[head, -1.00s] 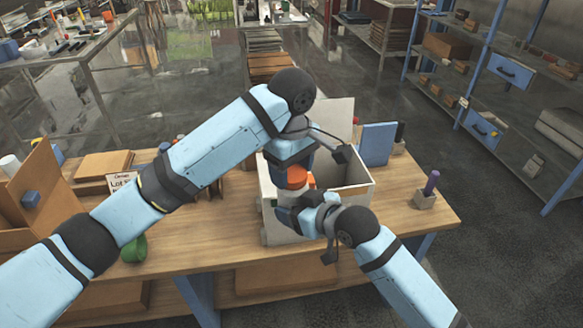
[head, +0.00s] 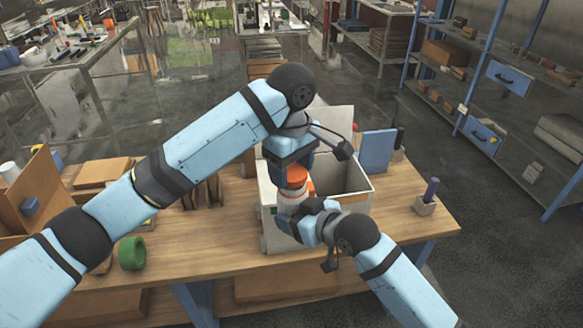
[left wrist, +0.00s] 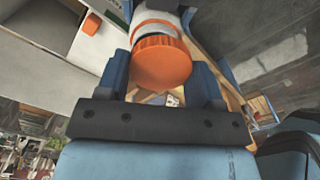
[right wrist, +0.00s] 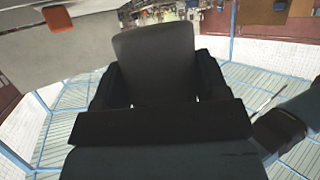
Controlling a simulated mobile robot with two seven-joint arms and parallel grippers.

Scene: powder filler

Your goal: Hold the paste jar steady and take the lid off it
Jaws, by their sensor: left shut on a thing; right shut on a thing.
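The paste jar (head: 288,207) is white with an orange band and stands upright at the front of an open white box. Its orange lid (head: 296,174) is above it, a white strip showing beneath. My left gripper (head: 295,166) is shut on the lid from above. The left wrist view shows the lid (left wrist: 161,62) between both fingers, with the white jar (left wrist: 158,12) beyond it. I cannot tell whether lid and jar are apart. My right gripper (head: 301,208) is shut on the jar's body from the right, below the lid. In the right wrist view a dark, shaded surface (right wrist: 155,62) fills the jaws.
The open white box (head: 345,198) is close behind the jar. A blue panel (head: 376,151) and a purple-handled tool in a block (head: 427,198) are to the right.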

